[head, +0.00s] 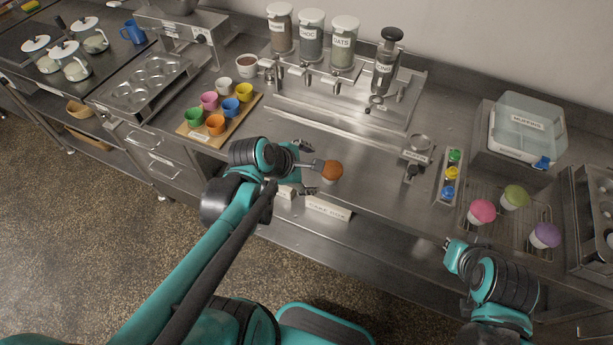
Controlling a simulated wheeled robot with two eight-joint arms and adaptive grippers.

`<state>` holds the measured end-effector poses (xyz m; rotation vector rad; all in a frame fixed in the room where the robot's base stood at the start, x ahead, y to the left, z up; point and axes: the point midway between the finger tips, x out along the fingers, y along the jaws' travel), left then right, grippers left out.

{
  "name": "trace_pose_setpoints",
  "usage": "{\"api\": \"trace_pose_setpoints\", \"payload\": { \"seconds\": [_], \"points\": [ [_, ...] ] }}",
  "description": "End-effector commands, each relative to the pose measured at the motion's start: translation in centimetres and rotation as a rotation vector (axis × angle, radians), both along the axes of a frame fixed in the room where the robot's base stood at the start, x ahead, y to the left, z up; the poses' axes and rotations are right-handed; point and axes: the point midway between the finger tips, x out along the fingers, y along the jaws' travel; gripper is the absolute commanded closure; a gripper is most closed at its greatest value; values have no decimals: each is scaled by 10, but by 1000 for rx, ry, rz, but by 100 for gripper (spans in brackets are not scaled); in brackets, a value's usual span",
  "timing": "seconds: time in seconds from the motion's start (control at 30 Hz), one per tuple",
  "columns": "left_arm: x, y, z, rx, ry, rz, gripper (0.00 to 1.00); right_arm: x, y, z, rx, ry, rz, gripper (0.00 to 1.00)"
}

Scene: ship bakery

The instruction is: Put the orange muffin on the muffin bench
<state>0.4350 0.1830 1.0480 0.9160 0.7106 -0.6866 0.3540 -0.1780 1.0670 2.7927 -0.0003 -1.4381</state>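The orange muffin (332,171), with a rounded orange-brown top and a pale cup, is upright near the front edge of the steel counter. My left gripper (318,177) is at its left side, with fingers pointing right toward it. One finger meets or overlaps the muffin's left edge; whether the fingers grip it is unclear. Whether the muffin rests on the counter or is slightly raised is also unclear. No label reading muffin bench is legible. My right gripper (449,243) is in front of the counter at the right, away from the muffin; its finger opening is too small to judge.
Pink (481,211), green (515,196) and purple (545,235) muffins stand on a wire rack at the right. A lidded box (527,127) is behind. Coloured cups fill a wooden board (192,130).

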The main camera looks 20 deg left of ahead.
Motion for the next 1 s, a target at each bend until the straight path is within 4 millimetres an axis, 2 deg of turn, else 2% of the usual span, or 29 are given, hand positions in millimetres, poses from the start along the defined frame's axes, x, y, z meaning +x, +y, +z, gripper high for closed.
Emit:
{"api": "trace_pose_setpoints", "payload": {
  "seconds": [0.3,0.4,0.5,0.67,0.9,1.0],
  "points": [
    [-55,-8,12,836,-163,-961,22,0,0,0,0,0,0,100],
    [-68,-7,15,1048,-190,-1225,22,0,0,0,0,0,0,100],
    [-76,-6,17,1194,-204,-1414,22,0,0,0,0,0,0,100],
    [-81,-4,19,1299,-211,-1550,22,0,0,0,0,0,0,100],
    [-81,-4,19,1306,-212,-1561,22,0,0,0,0,0,0,100],
    [-81,-4,12,1305,-212,-1559,22,0,0,-7,0,0,0,100]
  ]
}}
